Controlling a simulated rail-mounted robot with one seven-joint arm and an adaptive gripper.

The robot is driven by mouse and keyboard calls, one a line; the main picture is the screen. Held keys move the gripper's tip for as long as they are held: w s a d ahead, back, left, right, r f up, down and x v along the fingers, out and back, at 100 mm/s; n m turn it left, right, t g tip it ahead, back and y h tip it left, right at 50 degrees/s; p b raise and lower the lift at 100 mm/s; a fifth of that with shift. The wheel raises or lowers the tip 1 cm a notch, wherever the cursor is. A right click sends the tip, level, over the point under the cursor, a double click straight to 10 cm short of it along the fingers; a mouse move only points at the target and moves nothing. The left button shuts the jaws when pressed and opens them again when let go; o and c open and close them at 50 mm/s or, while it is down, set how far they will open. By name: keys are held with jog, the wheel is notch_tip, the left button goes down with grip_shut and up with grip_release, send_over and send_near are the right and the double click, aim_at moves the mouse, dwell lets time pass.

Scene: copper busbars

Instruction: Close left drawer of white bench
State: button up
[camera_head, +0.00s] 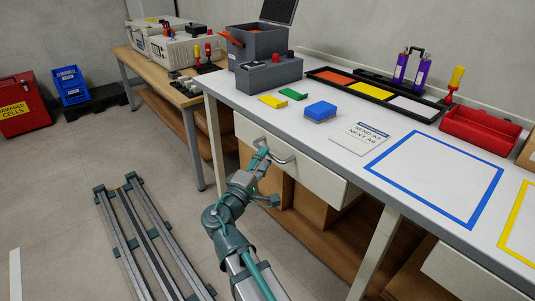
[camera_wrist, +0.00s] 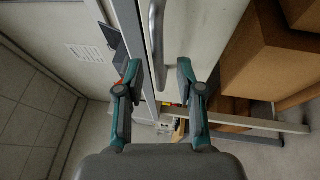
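The white bench (camera_head: 340,110) has a white left drawer (camera_head: 315,178) under its top, with a grey bar handle (camera_head: 285,158). I cannot tell how far the drawer stands out from the bench. My gripper (camera_head: 268,175) is in front of the drawer, close to the handle, with one finger up near it. In the wrist view my gripper (camera_wrist: 158,66) is open and empty, its fingers apart on either side of the line of the handle (camera_wrist: 156,40). The drawer front (camera_wrist: 188,30) is ahead of the fingertips. Contact with the handle cannot be told.
Cardboard boxes (camera_wrist: 268,50) stand on the shelf under the drawer. A second drawer (camera_head: 465,272) is at the lower right. A wooden table (camera_head: 188,97) stands beyond the bench. A metal rail frame (camera_head: 150,245) lies on the floor at left. The floor between is clear.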

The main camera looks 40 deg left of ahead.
jog(key=v, duration=0.8)
jog(key=shift+s, duration=0.25)
jog(key=shift+d+f, duration=0.15)
